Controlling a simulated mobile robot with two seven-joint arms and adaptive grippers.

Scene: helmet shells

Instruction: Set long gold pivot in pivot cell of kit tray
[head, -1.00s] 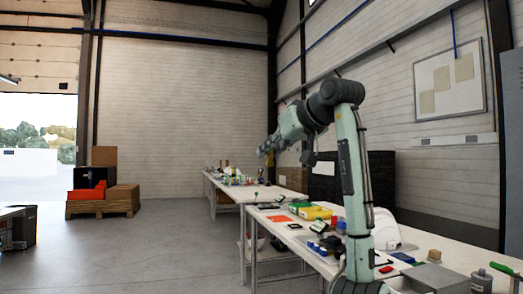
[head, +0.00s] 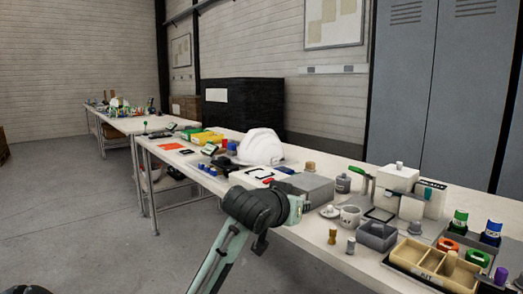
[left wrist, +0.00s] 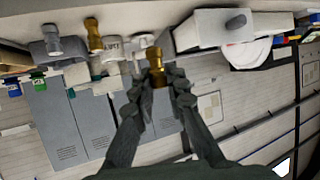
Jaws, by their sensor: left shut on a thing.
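My left gripper (left wrist: 158,88) is shut on a gold pivot (left wrist: 156,60) in the left wrist view, with the pivot standing out past the fingertips. In the head view my left wrist is low in front of the bench, and I cannot make out the fingers. Another gold piece (left wrist: 93,36) stands beside a grey bin in the wrist view. The tan kit tray (head: 427,274) has several cells; I cannot tell which is the pivot cell. My right gripper is out of view.
A white helmet shell (head: 261,147) sits farther back.

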